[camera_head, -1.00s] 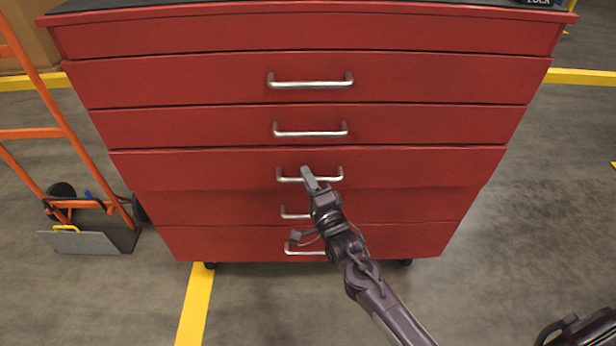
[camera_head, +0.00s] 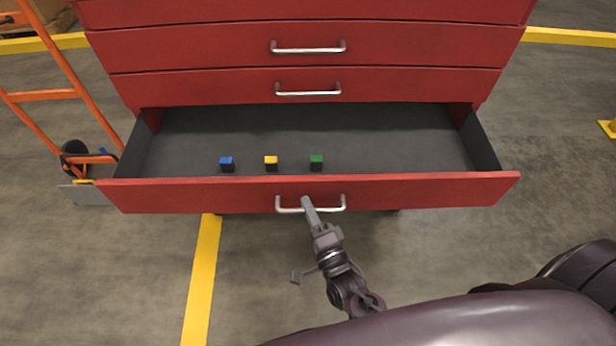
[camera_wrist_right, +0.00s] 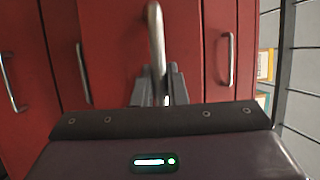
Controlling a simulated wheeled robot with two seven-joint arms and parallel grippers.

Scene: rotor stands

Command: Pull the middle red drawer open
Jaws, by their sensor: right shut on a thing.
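The middle red drawer (camera_head: 420,189) is pulled well out of the cabinet, and its dark grey inside shows. Its silver bar handle (camera_head: 335,206) is at the middle of its front. My right gripper (camera_head: 308,206) is shut on this handle in the head view. The right wrist view also shows the handle (camera_wrist_right: 155,40) running between the fingers (camera_wrist_right: 160,88). The left gripper is in neither view.
A blue block (camera_head: 227,164), a yellow block (camera_head: 271,163) and a green block (camera_head: 316,162) sit in the drawer near its front. Closed drawers with handles (camera_head: 308,48) are above. An orange hand truck (camera_head: 45,95) stands at the left.

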